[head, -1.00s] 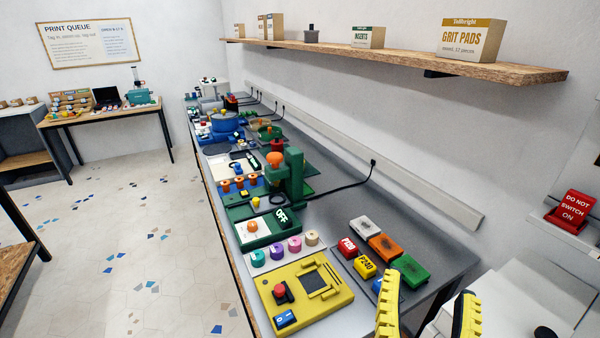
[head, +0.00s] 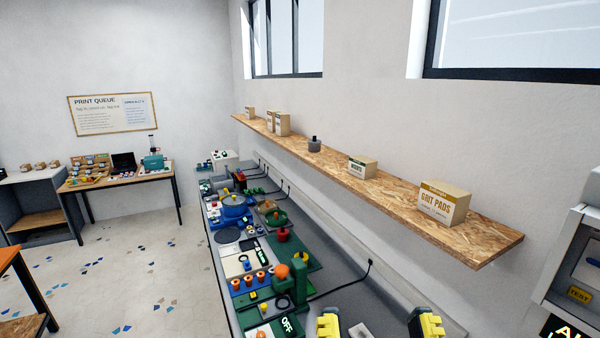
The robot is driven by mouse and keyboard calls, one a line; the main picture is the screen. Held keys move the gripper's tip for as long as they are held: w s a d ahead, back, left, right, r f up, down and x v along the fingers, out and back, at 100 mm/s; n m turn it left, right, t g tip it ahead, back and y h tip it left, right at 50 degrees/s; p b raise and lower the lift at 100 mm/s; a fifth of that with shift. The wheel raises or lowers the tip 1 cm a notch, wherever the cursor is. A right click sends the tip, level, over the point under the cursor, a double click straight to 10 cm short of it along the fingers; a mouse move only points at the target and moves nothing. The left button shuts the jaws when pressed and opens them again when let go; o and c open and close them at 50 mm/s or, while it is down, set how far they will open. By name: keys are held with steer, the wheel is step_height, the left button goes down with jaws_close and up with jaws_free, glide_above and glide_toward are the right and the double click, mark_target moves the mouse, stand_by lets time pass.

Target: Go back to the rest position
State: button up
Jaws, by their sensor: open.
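My gripper (head: 380,325) shows at the bottom edge of the head view, its two yellow-tipped fingers spread wide apart. Nothing is held between the fingers. A pale block (head: 360,329) shows behind the gap on the bench, cut by the frame edge. The rest of my arm is out of view.
A long grey bench (head: 350,300) runs along the wall with green, blue and orange devices on it, including a green machine with an OFF label (head: 287,325). A wooden shelf (head: 375,195) with boxes such as GRIT PADS (head: 440,203) is above. The floor at left is open.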

step_height(320, 180, up, 8)
steer(key=p, duration=0.4)
steer(key=shift+p, duration=0.3)
steer(key=shift+f, duration=0.1)
steer(key=shift+c, duration=0.3)
